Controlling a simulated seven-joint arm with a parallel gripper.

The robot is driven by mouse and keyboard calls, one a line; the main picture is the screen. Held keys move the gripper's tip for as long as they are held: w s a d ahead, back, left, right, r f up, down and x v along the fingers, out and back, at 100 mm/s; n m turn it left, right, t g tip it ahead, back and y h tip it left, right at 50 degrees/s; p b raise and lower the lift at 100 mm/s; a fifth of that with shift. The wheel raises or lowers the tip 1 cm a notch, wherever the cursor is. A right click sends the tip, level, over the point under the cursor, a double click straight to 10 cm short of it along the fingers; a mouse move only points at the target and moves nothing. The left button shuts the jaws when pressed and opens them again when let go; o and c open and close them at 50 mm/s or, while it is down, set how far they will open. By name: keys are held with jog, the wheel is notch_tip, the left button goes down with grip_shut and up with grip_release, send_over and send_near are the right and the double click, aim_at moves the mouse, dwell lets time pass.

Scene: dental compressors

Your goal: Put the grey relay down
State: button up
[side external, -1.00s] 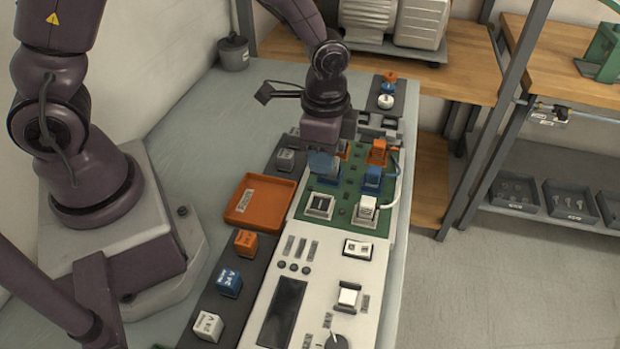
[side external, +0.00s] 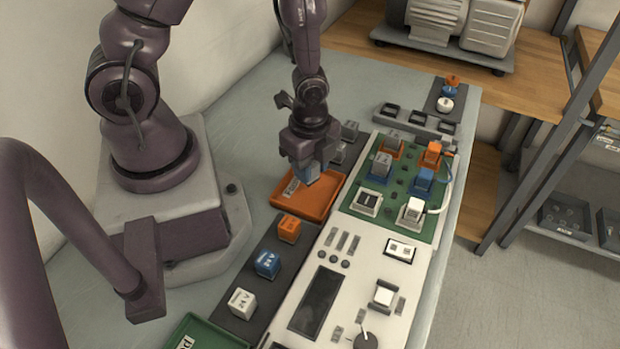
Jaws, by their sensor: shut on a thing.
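My gripper (side external: 308,160) points down and is shut on a small blue-grey relay (side external: 307,174). The fingers hide its upper part. The relay is over the back part of an orange tray (side external: 318,208) with a white label. I cannot tell whether it touches the tray. Two more grey blocks stand on the dark strip behind the tray, one at the back (side external: 349,130) and one partly hidden by my gripper.
Orange (side external: 289,229), blue (side external: 267,264) and white (side external: 241,302) relays stand on the dark strip at the front left. A green tray (side external: 205,333) is at the front edge. The white panel (side external: 350,250) carries switches and a knob. Bare bench lies left of the orange tray.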

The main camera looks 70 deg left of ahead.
jog(key=shift+f, duration=1.85)
jog(key=shift+f, duration=0.1)
jog(key=o, duration=0.9)
